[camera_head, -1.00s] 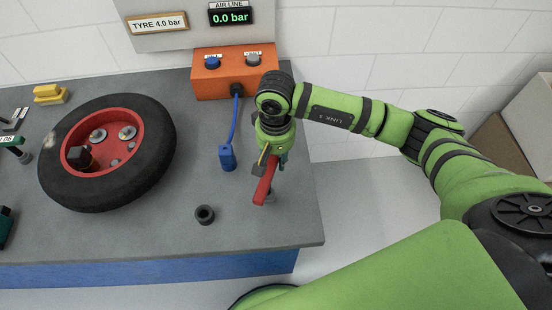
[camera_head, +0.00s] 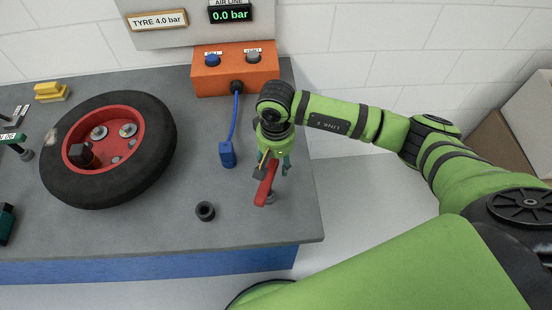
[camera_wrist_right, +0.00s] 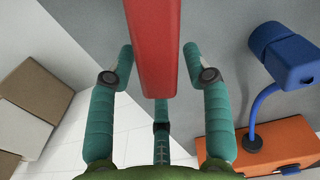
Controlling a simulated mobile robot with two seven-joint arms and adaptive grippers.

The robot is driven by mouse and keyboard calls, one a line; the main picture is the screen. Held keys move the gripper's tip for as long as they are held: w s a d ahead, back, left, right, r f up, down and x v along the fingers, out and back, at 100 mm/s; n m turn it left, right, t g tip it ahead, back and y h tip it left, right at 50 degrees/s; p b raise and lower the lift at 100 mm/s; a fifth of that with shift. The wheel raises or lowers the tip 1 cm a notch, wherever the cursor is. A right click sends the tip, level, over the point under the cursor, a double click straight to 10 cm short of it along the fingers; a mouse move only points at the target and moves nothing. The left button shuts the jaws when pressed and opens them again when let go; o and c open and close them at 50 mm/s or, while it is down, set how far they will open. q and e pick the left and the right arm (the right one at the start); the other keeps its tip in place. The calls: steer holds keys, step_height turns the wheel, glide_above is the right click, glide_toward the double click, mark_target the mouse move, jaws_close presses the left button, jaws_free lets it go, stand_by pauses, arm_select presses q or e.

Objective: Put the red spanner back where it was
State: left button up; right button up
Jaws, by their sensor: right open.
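The red spanner (camera_head: 265,184) is at the right end of the grey bench, by a short grey post (camera_head: 271,198). I cannot tell whether it rests on the post. My right gripper (camera_head: 274,163) is just above and behind it, pointing down. In the right wrist view the red spanner (camera_wrist_right: 153,45) runs between the two teal fingers of my right gripper (camera_wrist_right: 158,58), with a gap visible on each side. The right gripper is open. The spanner's far end is out of the wrist view. My left gripper is not in view.
A black tyre on a red rim (camera_head: 152,165) lies left on the bench (camera_head: 150,235). A dark ring (camera_head: 205,211) sits left of the spanner. The bench's right edge is close.

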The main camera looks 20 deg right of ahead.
steer(key=shift+r, duration=0.5)
step_height(320, 180, up, 11)
steer(key=b, duration=0.3)
steer(key=shift+r+b, duration=0.2)
steer(key=shift+b, duration=0.1)
